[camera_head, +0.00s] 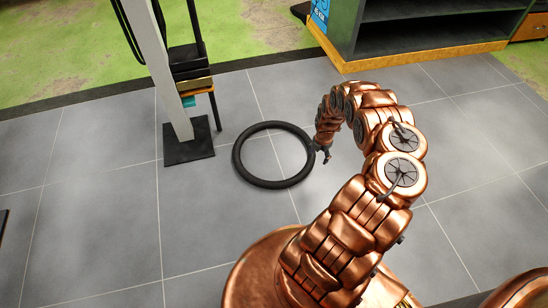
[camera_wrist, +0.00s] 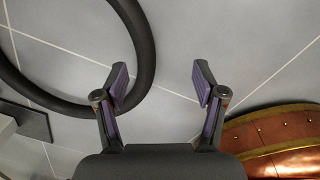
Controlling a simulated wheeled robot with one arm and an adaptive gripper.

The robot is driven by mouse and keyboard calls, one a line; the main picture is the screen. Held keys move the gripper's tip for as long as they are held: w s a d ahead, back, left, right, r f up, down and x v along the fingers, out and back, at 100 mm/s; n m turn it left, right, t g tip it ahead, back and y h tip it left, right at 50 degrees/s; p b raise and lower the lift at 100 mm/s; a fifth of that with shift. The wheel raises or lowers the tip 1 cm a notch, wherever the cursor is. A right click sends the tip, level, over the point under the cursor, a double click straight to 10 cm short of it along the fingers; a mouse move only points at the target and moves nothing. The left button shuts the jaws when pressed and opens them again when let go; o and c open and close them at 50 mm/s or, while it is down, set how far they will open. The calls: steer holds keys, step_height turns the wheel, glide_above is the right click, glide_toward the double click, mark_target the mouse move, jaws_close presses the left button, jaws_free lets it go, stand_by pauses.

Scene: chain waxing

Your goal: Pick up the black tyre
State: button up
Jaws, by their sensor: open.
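The black tyre (camera_head: 238,165) lies flat on the grey tiled floor, in the middle of the head view. In the wrist view part of the tyre (camera_wrist: 146,50) curves through the upper left; the rest is cut off by the frame. My gripper (camera_head: 325,153) is at the tyre's right side in the head view. In the wrist view my gripper (camera_wrist: 162,85) is open, with nothing between its fingers. The left finger overlaps the tyre's edge in the picture, and the right finger is over bare floor. I cannot tell the height of the fingers above the tyre.
A grey post (camera_head: 162,70) on a dark square base plate (camera_head: 190,150) stands left of the tyre. A dark shelf unit (camera_head: 425,38) with a yellow base edge stands at the back right. Green-stained ground (camera_head: 60,50) lies behind the tiles.

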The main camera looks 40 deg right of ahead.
steer(key=n+t+b, duration=0.2)
glide_above(306, 169)
steer(key=shift+y, duration=0.4)
steer(key=f, duration=0.6)
steer(key=shift+s+d+f, duration=0.2)
steer(key=shift+d+f, duration=0.05)
steer(key=shift+b+x, duration=0.7)
steer(key=shift+x, duration=0.4)
steer(key=shift+s+b+x, duration=0.2)
steer(key=shift+b+x, duration=0.4)
steer(key=shift+x, duration=0.25)
steer(key=shift+s+b+x, duration=0.15)
steer(key=shift+b+x, duration=0.4)
steer(key=shift+x, duration=0.3)
steer(key=shift+s+b+x, duration=0.2)
steer(key=shift+b+x, duration=0.4)
steer(key=shift+x, duration=0.25)
steer(key=shift+f, duration=0.1)
jaws_close()
